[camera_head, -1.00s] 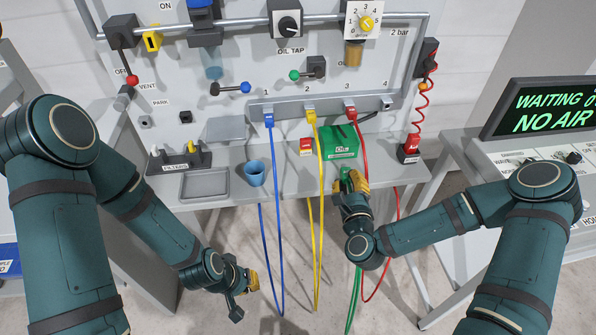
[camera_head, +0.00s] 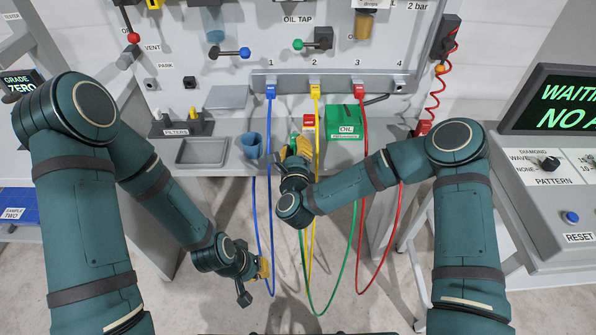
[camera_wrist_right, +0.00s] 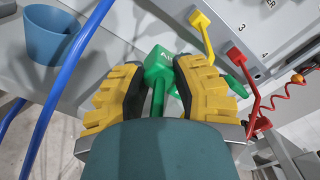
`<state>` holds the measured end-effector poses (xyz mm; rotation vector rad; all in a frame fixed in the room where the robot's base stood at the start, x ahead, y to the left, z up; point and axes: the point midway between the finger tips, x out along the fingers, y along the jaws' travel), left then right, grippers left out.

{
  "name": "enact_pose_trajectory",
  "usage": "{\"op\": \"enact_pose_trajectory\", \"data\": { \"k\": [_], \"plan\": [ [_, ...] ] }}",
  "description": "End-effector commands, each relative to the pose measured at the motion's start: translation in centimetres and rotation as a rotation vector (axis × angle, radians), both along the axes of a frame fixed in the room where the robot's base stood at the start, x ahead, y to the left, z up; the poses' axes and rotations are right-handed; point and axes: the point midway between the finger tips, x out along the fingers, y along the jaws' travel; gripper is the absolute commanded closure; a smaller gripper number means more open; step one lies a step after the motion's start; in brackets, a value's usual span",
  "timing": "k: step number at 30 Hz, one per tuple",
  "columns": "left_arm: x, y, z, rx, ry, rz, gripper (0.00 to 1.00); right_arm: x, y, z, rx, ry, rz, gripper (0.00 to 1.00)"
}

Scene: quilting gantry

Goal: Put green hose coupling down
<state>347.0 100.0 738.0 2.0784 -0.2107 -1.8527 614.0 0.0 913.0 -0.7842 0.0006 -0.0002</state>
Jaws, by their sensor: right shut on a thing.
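The green hose coupling (camera_wrist_right: 158,66) is between the yellow fingers of my right gripper (camera_wrist_right: 152,88) in the right wrist view. In the head view my right gripper (camera_head: 297,153) is shut on it at the shelf's front edge, right of the blue cup. Only a bit of the coupling (camera_head: 293,140) shows there, behind the fingers. Its green hose (camera_head: 337,292) hangs below in a loop. I cannot tell whether the coupling touches the shelf. My left gripper (camera_head: 261,268) hangs low, near the blue hose. Its finger gap cannot be made out.
The blue cup (camera_head: 251,146) and a grey tray (camera_head: 202,151) stand left on the shelf (camera_head: 226,163). A green OIL box (camera_head: 345,121) stands right. Blue (camera_head: 271,200), yellow (camera_head: 316,130) and red (camera_head: 364,160) hoses hang from numbered ports (camera_head: 330,84). Bare shelf lies between cup and tray.

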Motion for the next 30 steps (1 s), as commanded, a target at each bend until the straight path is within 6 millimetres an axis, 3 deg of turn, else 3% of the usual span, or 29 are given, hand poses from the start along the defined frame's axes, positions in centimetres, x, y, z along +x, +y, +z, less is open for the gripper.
{"op": "enact_pose_trajectory", "data": {
  "k": [9, 20, 30],
  "plan": [
    [0.2, 0.0, -1.2, 0.001, -0.005, 0.001, 1.0, 0.0, 0.0, -5.3, -0.001, 0.001, 0.0, 1.0],
    [0.4, 0.1, -2.1, 0.002, -0.009, 0.003, 1.0, 0.0, 0.0, -9.2, -0.001, 0.001, -0.001, 1.0],
    [0.4, 0.1, -2.2, 0.002, -0.01, 0.003, 1.0, 0.0, 0.0, -9.7, 0.0, -0.001, 0.0, 1.0]
  ]
}}
